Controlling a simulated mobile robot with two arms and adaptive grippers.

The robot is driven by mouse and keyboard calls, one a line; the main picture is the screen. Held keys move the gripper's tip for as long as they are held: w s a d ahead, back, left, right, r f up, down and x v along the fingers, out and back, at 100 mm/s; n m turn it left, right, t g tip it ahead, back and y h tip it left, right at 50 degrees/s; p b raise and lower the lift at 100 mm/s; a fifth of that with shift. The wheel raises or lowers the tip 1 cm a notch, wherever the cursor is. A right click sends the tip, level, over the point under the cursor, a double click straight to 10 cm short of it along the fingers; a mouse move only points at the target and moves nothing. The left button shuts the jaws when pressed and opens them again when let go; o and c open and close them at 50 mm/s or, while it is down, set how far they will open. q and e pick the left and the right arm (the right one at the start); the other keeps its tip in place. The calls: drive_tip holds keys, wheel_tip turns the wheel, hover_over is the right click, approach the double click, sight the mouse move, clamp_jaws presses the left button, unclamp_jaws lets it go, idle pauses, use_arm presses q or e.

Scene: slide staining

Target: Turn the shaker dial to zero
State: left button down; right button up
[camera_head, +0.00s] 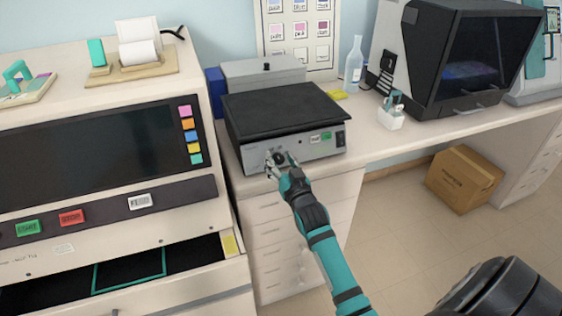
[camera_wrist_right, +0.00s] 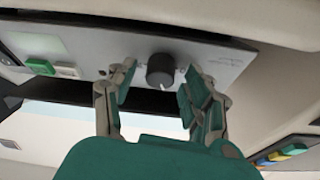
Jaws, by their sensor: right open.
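The shaker (camera_head: 285,118) is a grey box with a black flat top, standing on the bench. Its dial is a dark round knob (camera_wrist_right: 160,68) on the front panel, with a small pale mark on its edge. My right gripper (camera_head: 279,163) is at the shaker's front panel and partly hides the dial in the head view. In the right wrist view the gripper (camera_wrist_right: 157,88) is open, with one finger on each side of the dial and a gap to it on both sides. The dial's scale is too small to read. My left gripper is not in view.
A green button (camera_wrist_right: 40,66) and a switch sit on the same panel. A large staining machine (camera_head: 90,140) with an open drawer stands at left. Drawers are below the shaker. A white holder (camera_head: 391,118), a clear bottle (camera_head: 354,66) and a black hooded device (camera_head: 470,60) stand to the right.

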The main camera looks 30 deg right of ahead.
clamp_jaws()
drive_tip(key=shift+n, duration=0.3)
drive_tip(key=n+y+p, duration=0.1)
drive_tip(key=n, duration=0.1)
drive_tip(key=n+y+p, duration=0.1)
drive_tip(key=n+p, duration=0.1)
drive_tip(key=n, duration=0.1)
drive_tip(key=shift+d+r+n+y, duration=0.2)
drive_tip(key=shift+n+y, duration=0.1)
drive_tip(key=shift+y, duration=0.1)
drive_tip(key=n+y+p, duration=0.1)
drive_tip(key=n+p, duration=0.1)
drive_tip(key=n, duration=0.2)
drive_tip(key=shift+n+y+p, duration=0.3)
drive_tip(key=shift+y+p, duration=0.05)
drive_tip(key=shift+y, duration=0.05)
drive_tip(key=shift+f+n+g+y+p, duration=0.1)
drive_tip(key=shift+n+g+y+p, duration=0.3)
drive_tip(key=shift+n, duration=0.5)
drive_tip(key=shift+f, duration=0.1)
